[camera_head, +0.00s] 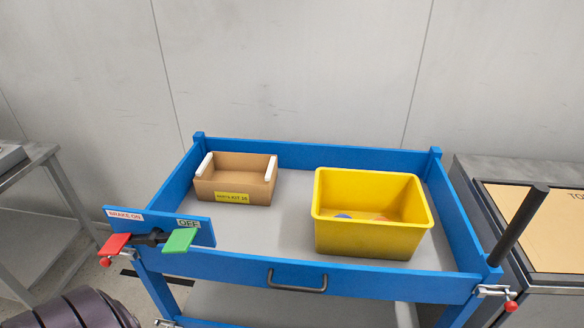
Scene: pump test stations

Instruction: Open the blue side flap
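The blue side flap (240,267) is the long front wall of a blue cart with a grey deck (290,224). It stands upright, and a dark bar handle (297,289) is fixed to its outer face. A metal latch with a red knob (511,306) sits at its right end. Another red knob (105,262) shows near its left end, partly behind the red pad of a lever. I cannot tell how either latch is set. Neither of my grippers is in view.
A yellow bin (365,240) and a cardboard box (235,190) stand on the deck. A blue plate (203,229) marked BRAKE ON and OFF carries a lever with red and green (180,240) pads. A black post (520,222) rises at the right corner, beside a bench (565,292).

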